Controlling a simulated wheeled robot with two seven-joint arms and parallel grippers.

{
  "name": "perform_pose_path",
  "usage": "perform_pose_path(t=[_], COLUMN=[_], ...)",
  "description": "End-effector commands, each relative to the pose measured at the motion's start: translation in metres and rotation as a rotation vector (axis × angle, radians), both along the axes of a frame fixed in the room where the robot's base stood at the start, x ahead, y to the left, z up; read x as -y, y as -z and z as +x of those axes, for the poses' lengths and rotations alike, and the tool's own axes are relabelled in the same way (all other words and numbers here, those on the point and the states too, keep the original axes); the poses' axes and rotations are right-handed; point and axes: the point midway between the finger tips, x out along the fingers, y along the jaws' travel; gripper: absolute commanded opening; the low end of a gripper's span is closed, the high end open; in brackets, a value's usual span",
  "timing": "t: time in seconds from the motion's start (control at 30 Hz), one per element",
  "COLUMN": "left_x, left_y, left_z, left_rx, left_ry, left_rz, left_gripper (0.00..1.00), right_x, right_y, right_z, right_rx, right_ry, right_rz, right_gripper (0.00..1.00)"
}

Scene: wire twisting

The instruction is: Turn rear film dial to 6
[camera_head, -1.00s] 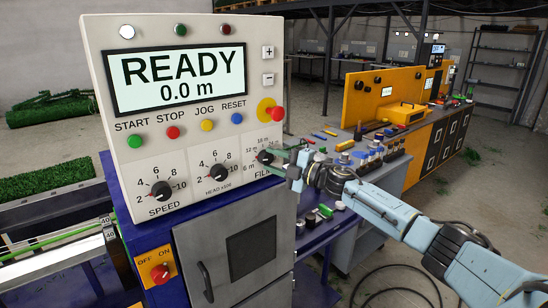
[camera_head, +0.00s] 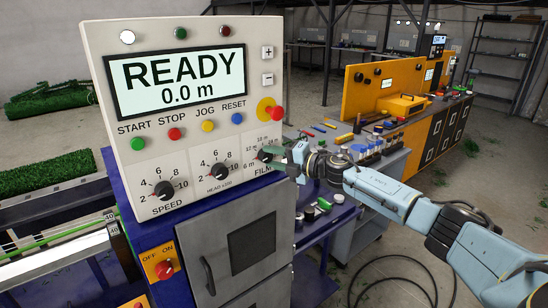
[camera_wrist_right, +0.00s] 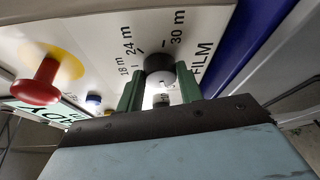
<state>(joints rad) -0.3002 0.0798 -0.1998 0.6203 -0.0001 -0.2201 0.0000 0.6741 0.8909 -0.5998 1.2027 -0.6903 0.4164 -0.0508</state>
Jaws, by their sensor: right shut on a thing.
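The film dial is a black knob at the right edge of the cream control panel (camera_head: 258,100), above the FILM label, and my gripper partly covers it in the head view. In the right wrist view the dial (camera_wrist_right: 157,62) shows dark with a pale grey centre between the two green fingers. My right gripper (camera_wrist_right: 159,88) is shut on it, one finger on each side. In the head view the right gripper (camera_head: 275,153) reaches the panel from the right. The 18 m, 24 m and 30 m marks show in the wrist view. The pointer's exact setting cannot be told. My left gripper is not in view.
The red knob on a yellow disc (camera_head: 276,112) sits just above the dial. The head dial (camera_head: 218,171) and speed dial (camera_head: 162,191) are to its left. A bench (camera_head: 375,152) with small parts stands at right, behind my right arm.

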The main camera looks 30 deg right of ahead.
Motion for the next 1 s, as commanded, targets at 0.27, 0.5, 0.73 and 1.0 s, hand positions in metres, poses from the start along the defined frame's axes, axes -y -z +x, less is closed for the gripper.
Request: perform_pose_path(t=[0.27, 0.5, 0.73, 1.0], left_x=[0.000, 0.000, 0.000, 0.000], left_y=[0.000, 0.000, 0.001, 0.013], left_z=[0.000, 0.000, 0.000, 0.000], left_rx=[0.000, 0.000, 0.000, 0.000], left_ry=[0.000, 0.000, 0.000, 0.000], left_rz=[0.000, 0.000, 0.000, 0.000], left_gripper=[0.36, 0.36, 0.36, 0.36], right_x=[0.000, 0.000, 0.003, 0.022], right_y=[0.001, 0.000, 0.001, 0.001], right_z=[0.000, 0.000, -0.005, -0.043], right_rx=[0.000, 0.000, 0.000, -0.003], right_ry=[-0.001, 0.000, 0.000, 0.001], right_rz=[-0.003, -0.001, -0.001, -0.005], right_gripper=[0.47, 0.58, 0.58, 0.58])
